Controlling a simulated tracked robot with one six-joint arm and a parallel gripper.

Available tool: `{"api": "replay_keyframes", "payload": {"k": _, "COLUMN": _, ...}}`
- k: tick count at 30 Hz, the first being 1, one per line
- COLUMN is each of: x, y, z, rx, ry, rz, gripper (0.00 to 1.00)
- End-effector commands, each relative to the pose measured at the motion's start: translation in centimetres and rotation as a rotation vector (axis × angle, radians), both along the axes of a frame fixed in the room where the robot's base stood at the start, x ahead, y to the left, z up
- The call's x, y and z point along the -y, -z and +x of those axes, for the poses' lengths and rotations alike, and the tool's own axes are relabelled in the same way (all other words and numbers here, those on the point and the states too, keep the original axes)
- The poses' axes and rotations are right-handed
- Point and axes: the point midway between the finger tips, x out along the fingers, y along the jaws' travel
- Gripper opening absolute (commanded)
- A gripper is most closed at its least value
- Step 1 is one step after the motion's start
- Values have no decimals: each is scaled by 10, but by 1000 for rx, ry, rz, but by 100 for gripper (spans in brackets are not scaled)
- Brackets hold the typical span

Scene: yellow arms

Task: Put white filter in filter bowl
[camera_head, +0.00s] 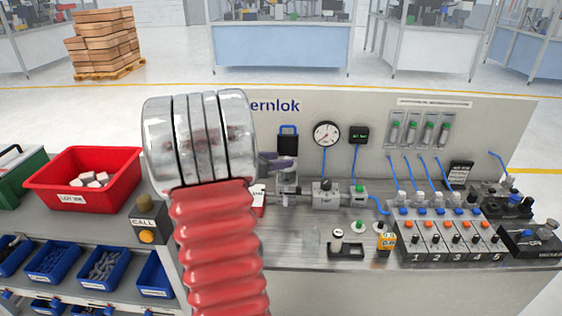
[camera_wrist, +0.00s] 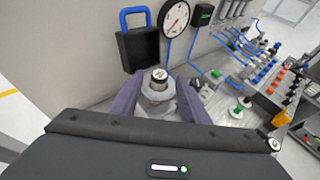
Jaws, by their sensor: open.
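My gripper (camera_wrist: 157,88) is open, its two purple fingers spread on either side of a pale grey, partly clear bowl-like part (camera_wrist: 158,101) with a round dark-rimmed cap (camera_wrist: 159,75). This may be the filter bowl; I cannot tell if the fingers touch it. In the head view, the part (camera_head: 288,184) stands by the back panel, and one purple finger (camera_head: 274,161) shows beside it.
A black lockout tag with a blue loop (camera_wrist: 138,45) and a gauge (camera_wrist: 174,20) are on the panel close behind. A yellow box (camera_head: 385,243) and numbered valves (camera_head: 450,235) stand to the right. A red bin (camera_head: 85,178) is left. My red-bellowed arm hides part of the bench.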

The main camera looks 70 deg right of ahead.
Motion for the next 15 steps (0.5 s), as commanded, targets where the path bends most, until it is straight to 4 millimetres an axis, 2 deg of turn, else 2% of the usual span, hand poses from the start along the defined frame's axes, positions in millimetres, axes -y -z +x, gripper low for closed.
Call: {"api": "replay_keyframes", "payload": {"k": 15, "x": -70, "y": -34, "z": 39, "rx": 2, "ry": -1, "rz": -2, "gripper": 41}}
